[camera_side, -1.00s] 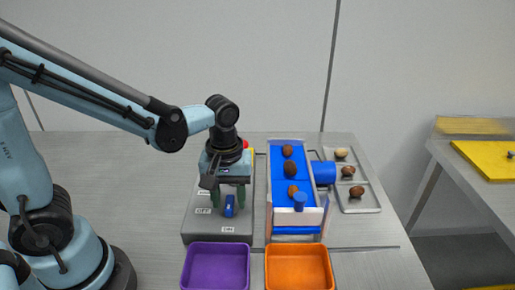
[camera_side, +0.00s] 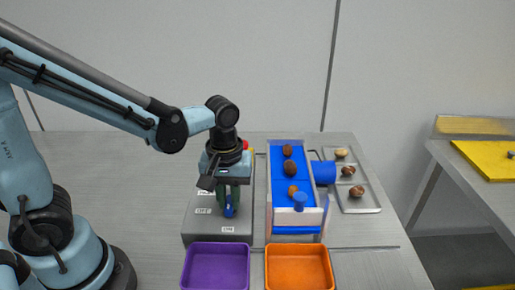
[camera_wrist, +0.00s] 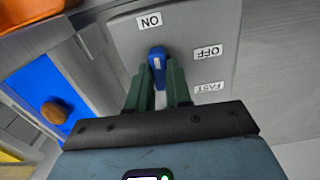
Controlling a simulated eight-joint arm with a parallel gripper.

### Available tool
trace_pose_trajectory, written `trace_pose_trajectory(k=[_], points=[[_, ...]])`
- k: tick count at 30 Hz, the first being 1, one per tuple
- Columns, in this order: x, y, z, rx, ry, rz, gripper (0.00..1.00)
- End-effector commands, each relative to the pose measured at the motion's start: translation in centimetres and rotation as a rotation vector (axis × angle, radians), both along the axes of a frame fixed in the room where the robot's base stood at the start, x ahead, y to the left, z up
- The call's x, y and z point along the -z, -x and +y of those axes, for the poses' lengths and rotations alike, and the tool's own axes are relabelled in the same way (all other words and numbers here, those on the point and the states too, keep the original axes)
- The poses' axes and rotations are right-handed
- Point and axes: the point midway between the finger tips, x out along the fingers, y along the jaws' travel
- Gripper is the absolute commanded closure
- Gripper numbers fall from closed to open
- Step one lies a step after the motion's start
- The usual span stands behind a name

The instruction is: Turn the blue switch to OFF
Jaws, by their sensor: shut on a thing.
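The blue switch (camera_side: 229,212) is a small elongated knob on a grey control box (camera_side: 217,233). In the wrist view the blue switch (camera_wrist: 156,56) has a white mark, and its far end points roughly toward the ON label (camera_wrist: 150,20). The OFF label (camera_wrist: 208,51) is to its right, with the FAST label (camera_wrist: 209,87) below that. My gripper (camera_side: 228,206) points down over the box, its green fingers closed on the knob. The wrist view shows my gripper (camera_wrist: 158,70) with one finger on each side of the knob, hiding its lower part.
A blue conveyor (camera_side: 274,178) with several brown dates stands right of the box, close to my gripper. A metal tray (camera_side: 363,204) with 3 dates lies beyond it. A purple bin (camera_side: 217,266) and an orange bin (camera_side: 298,267) sit in front.

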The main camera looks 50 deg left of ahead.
Motion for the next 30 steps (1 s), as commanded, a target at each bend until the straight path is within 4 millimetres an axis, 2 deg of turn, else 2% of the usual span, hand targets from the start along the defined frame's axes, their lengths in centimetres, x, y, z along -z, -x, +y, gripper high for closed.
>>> trace_pose_trajectory(k=[8,30], points=[[0.0,0.01,0.01,0.174,0.0,0.003,1.0],[0.01,0.01,0.01,0.872,-0.001,0.002,1.0]])
